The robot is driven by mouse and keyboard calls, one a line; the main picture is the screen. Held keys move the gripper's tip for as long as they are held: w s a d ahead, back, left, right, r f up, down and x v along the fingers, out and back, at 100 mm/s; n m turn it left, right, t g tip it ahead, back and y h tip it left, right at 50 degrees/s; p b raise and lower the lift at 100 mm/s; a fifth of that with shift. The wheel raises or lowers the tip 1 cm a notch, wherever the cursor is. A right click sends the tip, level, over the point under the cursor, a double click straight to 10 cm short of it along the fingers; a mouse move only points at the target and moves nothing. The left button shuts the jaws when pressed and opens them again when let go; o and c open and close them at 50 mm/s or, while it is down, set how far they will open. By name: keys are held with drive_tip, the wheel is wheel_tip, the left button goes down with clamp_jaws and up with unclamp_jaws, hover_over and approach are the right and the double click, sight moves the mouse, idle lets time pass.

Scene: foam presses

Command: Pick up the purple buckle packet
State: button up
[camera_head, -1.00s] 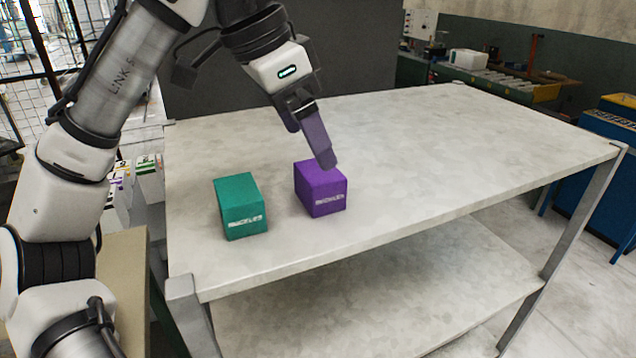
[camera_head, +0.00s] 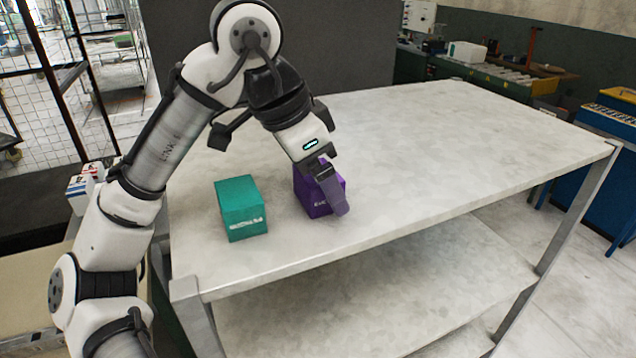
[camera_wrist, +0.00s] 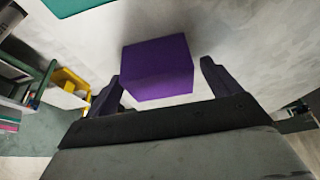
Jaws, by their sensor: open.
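The purple buckle packet (camera_head: 308,194), a box with white lettering on its front, stands upright on the table. My gripper (camera_head: 338,200) is low over it, with a finger in front of part of the packet in the head view. In the wrist view the packet (camera_wrist: 158,68) lies between the two open fingers of my gripper (camera_wrist: 162,82), nearer the left one. The fingers are apart and not closed on it. The packet's lower part and some of its lettering are hidden in the head view.
A teal packet (camera_head: 240,208) stands on the table (camera_head: 450,150) just left of the purple one; its edge (camera_wrist: 75,5) shows in the wrist view. The table is clear to the right. A lower shelf (camera_head: 400,290) is bare.

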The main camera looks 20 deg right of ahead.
drive_tip(key=shift+c, duration=0.4)
drive_tip(key=c, duration=1.1)
drive_tip(key=shift+o, duration=0.2)
drive_tip(key=shift+r, duration=0.1)
